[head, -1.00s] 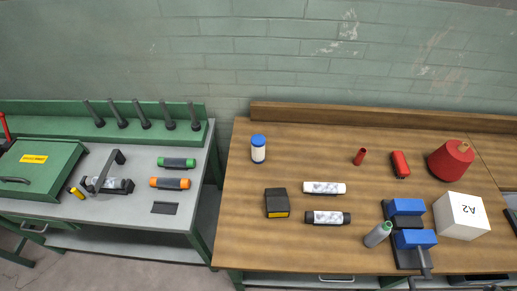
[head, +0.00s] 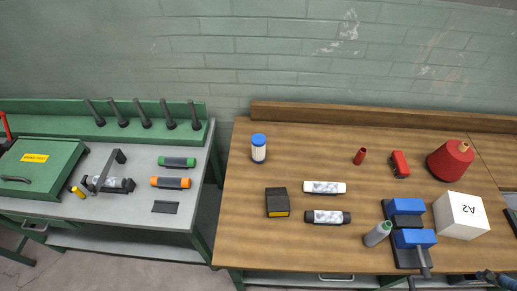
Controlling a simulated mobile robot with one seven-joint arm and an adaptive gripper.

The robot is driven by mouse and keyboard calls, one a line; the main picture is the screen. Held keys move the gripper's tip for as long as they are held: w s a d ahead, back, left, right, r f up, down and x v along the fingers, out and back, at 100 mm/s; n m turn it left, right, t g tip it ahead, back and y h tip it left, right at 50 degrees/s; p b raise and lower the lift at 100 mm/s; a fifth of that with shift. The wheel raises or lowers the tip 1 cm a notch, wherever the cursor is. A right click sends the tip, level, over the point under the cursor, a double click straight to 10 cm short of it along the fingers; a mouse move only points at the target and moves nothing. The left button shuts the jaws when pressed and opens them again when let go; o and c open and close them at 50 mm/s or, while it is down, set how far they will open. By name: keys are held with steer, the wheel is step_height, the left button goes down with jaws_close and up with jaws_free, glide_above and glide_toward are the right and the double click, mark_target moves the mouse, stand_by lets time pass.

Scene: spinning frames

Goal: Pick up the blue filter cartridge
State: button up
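The blue filter cartridge (head: 259,150) looks to be the white cylinder with a blue cap, in the head view. It stands upright near the back left of the wooden bench (head: 235,220). Nothing touches it. My gripper's fingers do not show. A small dark, bluish part at the bottom right corner may belong to my arm, but I cannot tell which part it is.
A black and yellow box (head: 277,202), a white cylinder (head: 324,187) and a dark-capped cylinder (head: 327,217) lie in front of the cartridge. Bench around the cartridge is clear.

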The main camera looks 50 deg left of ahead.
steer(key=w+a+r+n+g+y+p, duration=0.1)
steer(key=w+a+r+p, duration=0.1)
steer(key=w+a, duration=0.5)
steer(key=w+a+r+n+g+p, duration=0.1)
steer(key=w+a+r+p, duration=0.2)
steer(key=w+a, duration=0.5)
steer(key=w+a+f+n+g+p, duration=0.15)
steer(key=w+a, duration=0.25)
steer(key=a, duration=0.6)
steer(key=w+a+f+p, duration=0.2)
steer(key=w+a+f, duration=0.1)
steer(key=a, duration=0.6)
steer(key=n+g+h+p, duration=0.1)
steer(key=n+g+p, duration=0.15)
steer(key=p, duration=0.55)
glide_above(258, 138)
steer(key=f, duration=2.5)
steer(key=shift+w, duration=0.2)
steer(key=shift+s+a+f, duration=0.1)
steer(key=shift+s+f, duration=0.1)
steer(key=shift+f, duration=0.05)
